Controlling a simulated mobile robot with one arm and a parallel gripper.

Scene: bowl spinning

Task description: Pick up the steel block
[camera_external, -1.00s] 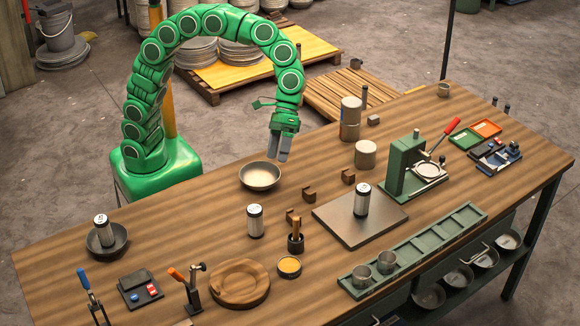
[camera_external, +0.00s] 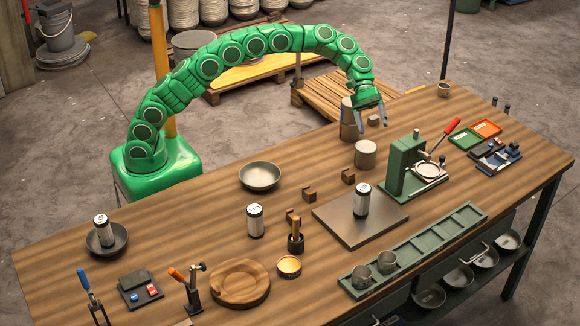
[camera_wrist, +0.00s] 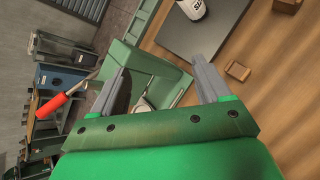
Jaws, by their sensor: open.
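In the wrist view my open gripper (camera_wrist: 160,66) shows both grey fingers apart, and no steel block can be made out.
A tall metal cylinder (camera_external: 348,130) stands close left of my gripper, partly behind a finger. A shorter cylinder (camera_external: 365,154) stands in front. A green press (camera_external: 402,165) with a red-handled lever (camera_external: 449,127) is to the right. Small brown blocks (camera_external: 348,176) lie nearer.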

